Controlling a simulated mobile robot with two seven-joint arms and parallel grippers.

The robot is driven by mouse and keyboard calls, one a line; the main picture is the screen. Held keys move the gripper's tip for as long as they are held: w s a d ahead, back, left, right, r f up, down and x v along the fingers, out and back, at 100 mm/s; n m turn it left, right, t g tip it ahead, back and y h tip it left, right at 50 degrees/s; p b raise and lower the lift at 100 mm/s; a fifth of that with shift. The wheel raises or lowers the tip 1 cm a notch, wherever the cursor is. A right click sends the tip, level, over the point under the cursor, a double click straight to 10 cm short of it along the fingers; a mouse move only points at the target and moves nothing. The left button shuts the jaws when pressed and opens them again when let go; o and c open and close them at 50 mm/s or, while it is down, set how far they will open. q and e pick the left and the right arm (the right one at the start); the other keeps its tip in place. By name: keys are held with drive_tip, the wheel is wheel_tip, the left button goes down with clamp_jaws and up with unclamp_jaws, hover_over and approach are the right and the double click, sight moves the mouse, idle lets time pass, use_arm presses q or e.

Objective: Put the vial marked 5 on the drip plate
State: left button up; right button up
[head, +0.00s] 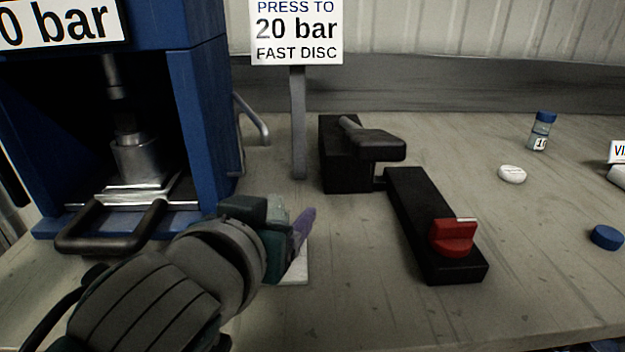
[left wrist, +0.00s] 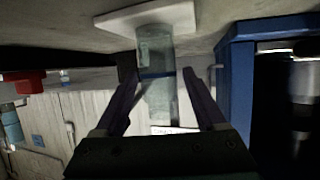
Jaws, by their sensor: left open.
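A clear vial (left wrist: 155,50) stands on a white plate (left wrist: 118,22), which looks like the drip plate, in the left wrist view, where the scene appears upside down. The vial has a dark blue band; I cannot read any number on it. My left gripper (left wrist: 162,92) is open, its two purple fingers on either side of the vial with gaps showing. In the head view my left gripper (head: 290,222) hides most of the vial and covers part of the white plate (head: 296,272). My right gripper is not in view.
A blue press (head: 203,110) stands at the left, with a sign post (head: 298,130) beside it. A black fixture (head: 425,215) with a red knob (head: 452,240) is right of my gripper.

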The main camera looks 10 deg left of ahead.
use_arm(q)
drive_tip(key=p+v, duration=0.1)
drive_tip(key=v, duration=0.9)
drive_tip(key=s+a+f+g, duration=0.2)
drive_tip(key=s+a, duration=0.1)
drive_tip(key=s+a+f+g, duration=0.1)
drive_tip(key=s+g, duration=0.1)
drive_tip(key=shift+a+f+y, duration=0.25)
drive_tip(key=shift+a+y, duration=0.05)
drive_tip(key=shift+y, duration=0.1)
drive_tip(key=s+a+f+m+g+h, duration=0.1)
drive_tip(key=s+f+m+g, duration=0.1)
drive_tip(key=s+g, duration=0.4)
drive_tip(key=s, duration=0.5)
drive_tip(key=shift+a, duration=0.15)
